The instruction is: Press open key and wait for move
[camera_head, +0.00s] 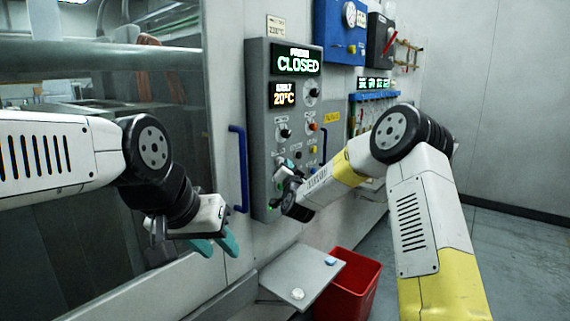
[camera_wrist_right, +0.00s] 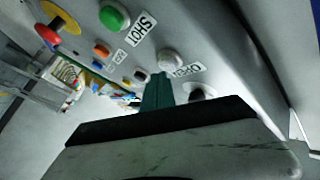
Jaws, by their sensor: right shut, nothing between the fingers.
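The grey control panel (camera_head: 262,130) stands on the wall, its upper display (camera_head: 298,62) reading CLOSED and the lower one (camera_head: 284,94) reading 20°C. My right gripper (camera_head: 281,172) is at the lower part of the panel and hides some of its keys. In the right wrist view its teal fingers (camera_wrist_right: 157,92) are together, with nothing between them. Their tips are close to a pale round key (camera_wrist_right: 171,60) beside a label that appears to read OPEN (camera_wrist_right: 188,70); I cannot tell whether they touch. My left gripper (camera_head: 214,246) is open and empty, left of the panel.
A green button (camera_wrist_right: 113,18) beside a SHOT label and a red-and-yellow button (camera_wrist_right: 50,32) are nearby. A blue handle (camera_head: 239,168) is left of the panel. A grey shelf (camera_head: 290,275) and red bin (camera_head: 350,285) are below.

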